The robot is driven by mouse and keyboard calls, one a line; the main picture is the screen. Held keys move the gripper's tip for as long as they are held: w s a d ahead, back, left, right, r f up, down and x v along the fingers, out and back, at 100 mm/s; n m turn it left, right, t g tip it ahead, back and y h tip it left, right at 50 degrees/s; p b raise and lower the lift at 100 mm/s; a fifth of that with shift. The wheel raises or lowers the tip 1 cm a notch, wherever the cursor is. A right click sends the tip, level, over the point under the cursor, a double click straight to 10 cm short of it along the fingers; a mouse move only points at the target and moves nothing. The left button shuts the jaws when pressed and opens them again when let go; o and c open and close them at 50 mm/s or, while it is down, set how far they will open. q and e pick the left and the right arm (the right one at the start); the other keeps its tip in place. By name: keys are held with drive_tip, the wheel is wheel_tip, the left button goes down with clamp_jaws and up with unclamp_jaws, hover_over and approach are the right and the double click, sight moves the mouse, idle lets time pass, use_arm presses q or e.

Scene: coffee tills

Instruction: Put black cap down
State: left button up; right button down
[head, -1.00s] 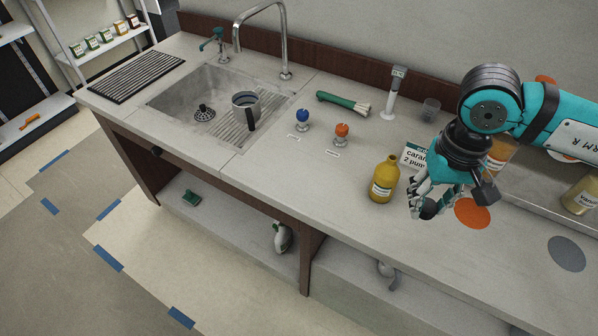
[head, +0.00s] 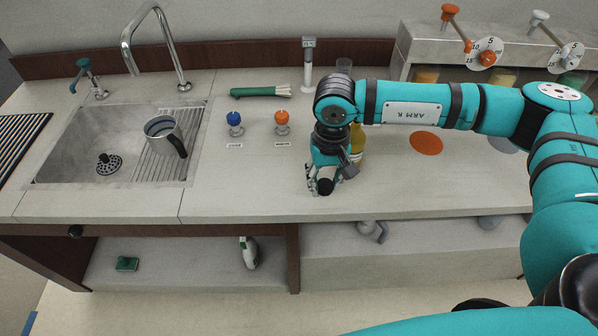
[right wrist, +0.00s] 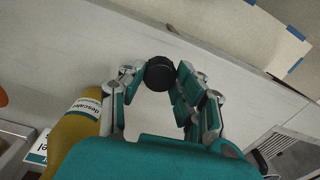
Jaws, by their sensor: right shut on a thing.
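My right gripper (head: 321,184) is shut on the black cap (head: 325,186). In the head view it hangs over the front part of the counter (head: 240,205), in front of the yellow bottle (head: 358,140). In the right wrist view the round black cap (right wrist: 160,74) sits between the fingertips, with the pale counter beyond it. Whether the cap touches the counter cannot be told. The yellow bottle (right wrist: 75,130) stands to the left there, close to the fingers. My left gripper is not in view.
A sink (head: 75,150) holding a metal pitcher (head: 160,130) is at left. Blue (head: 234,119) and orange (head: 282,117) knobbed tools and a green-handled brush (head: 255,92) stand or lie behind. An orange disc (head: 426,143) lies to the right. The counter left of the gripper is clear.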

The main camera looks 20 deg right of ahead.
drive_tip(key=p, duration=0.1)
hover_over(299, 186)
drive_tip(key=shift+s+d+f, duration=0.15)
drive_tip(key=shift+s+d, duration=0.05)
drive_tip(key=shift+s, duration=0.15)
drive_tip(key=shift+w+a+f, duration=0.2)
drive_tip(key=shift+w+a, duration=0.1)
drive_tip(key=shift+w, duration=0.1)
wheel_tip(299, 186, down, 3)
drive_tip(key=shift+d+f+p, duration=0.1)
drive_tip(key=shift+f+p, duration=0.1)
drive_tip(key=shift+p, duration=0.85)
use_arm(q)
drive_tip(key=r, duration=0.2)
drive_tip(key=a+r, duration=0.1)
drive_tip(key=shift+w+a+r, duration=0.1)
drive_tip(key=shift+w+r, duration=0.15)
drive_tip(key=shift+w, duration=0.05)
use_arm(e)
drive_tip(key=shift+f, duration=0.1)
drive_tip(key=shift+f+b, duration=0.15)
drive_tip(key=shift+b, duration=0.2)
drive_tip(key=c, duration=0.9)
unclamp_jaws()
drive_tip(key=shift+c, duration=0.2)
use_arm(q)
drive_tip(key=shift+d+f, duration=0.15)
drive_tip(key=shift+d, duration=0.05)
use_arm(e)
drive_tip(key=shift+r, duration=0.2)
